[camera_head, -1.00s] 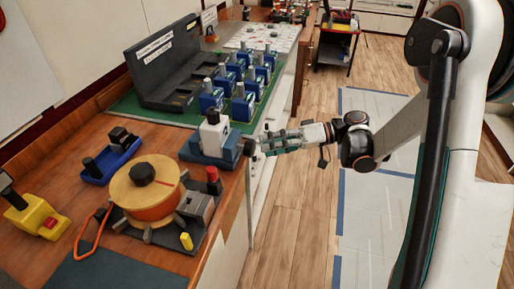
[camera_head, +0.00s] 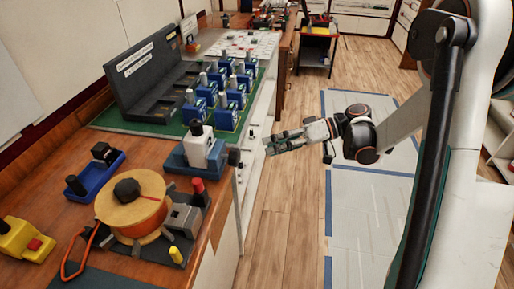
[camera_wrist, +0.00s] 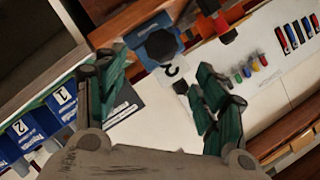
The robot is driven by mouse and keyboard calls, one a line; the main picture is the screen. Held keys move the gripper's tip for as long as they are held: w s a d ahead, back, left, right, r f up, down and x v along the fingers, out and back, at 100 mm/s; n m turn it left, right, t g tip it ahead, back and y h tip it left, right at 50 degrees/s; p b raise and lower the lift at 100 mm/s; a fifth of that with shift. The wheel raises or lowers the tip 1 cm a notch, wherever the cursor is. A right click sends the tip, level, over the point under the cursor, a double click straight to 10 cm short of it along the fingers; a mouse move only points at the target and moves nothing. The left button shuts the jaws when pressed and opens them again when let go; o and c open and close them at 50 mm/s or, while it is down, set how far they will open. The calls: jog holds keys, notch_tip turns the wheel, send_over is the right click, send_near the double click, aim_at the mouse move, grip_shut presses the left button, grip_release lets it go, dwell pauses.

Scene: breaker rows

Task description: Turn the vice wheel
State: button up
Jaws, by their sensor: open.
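The vice (camera_head: 205,152) is a blue body with a white block, on the bench near its right edge. Its wheel (camera_head: 234,156) is a small dark knob at the vice's right end, facing the aisle. In the wrist view the dark many-sided wheel (camera_wrist: 161,45) shows in front of the blue vice body, beyond and between my fingers. My gripper (camera_head: 268,147) is off the bench edge, to the right of the wheel and apart from it. Its green-padded fingers (camera_wrist: 160,100) are spread and empty.
A round wooden drum (camera_head: 132,205) with a black knob stands nearer on the bench. Several blue breakers (camera_head: 228,115) stand on a green mat behind the vice. A yellow box with a red button (camera_head: 28,240) is at the left. The floor aisle (camera_head: 285,220) is clear.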

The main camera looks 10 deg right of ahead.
aim_at(239, 155)
jog(key=s+a+r+n+t+h+p, duration=0.2)
jog(key=s+r+n+h+p, duration=0.1)
jog(key=r+n+h+p, duration=0.4)
jog(key=shift+y, duration=0.5)
jog(key=b+x, duration=0.2)
jog(key=x, duration=1.2)
jog(key=shift+d+b, duration=0.15)
jog(key=shift+b, duration=0.2)
jog(key=c, duration=1.1)
